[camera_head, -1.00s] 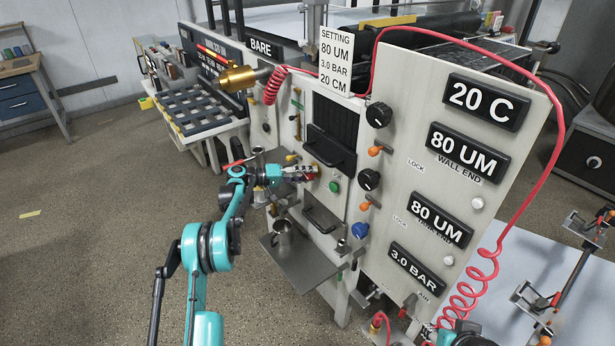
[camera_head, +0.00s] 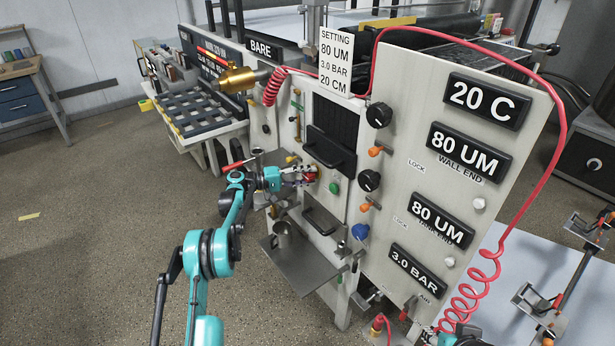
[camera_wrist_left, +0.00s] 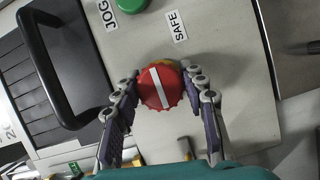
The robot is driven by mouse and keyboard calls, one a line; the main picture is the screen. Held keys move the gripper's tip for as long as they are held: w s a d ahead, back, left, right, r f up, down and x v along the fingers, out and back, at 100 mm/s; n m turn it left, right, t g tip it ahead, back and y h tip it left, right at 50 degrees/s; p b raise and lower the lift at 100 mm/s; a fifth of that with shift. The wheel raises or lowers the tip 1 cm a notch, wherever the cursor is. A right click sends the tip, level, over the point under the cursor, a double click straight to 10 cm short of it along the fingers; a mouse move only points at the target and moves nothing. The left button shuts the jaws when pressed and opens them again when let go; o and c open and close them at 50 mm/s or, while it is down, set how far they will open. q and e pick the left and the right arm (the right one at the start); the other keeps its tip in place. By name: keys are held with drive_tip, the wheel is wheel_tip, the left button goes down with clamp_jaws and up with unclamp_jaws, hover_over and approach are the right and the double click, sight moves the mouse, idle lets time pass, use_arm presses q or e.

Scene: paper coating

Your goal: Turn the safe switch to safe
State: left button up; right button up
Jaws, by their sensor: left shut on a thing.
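The safe switch (camera_wrist_left: 162,88) is a round red knob with a white line across it, on the pale machine panel. In the left wrist view the line's upper end leans up and left, between the "JOG" label (camera_wrist_left: 107,15) and the "SAFE" label (camera_wrist_left: 177,27). My left gripper (camera_wrist_left: 163,92) has one finger on each side of the knob and is shut on it. In the head view my left gripper (camera_head: 303,176) is at the panel and mostly hides the knob. My right gripper is not in view.
A green button (camera_head: 333,187) is just right of the gripper. A black handle (camera_wrist_left: 62,65) stands out from the panel close by. A metal shelf (camera_head: 300,268) with a cup (camera_head: 282,232) juts out below. A red coiled hose (camera_head: 463,296) hangs at the right.

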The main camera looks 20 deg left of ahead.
use_arm(q)
drive_tip(key=o, duration=1.2)
drive_tip(key=shift+c, duration=0.2)
drive_tip(key=v, duration=1.2)
drive_tip(key=shift+w, duration=0.1)
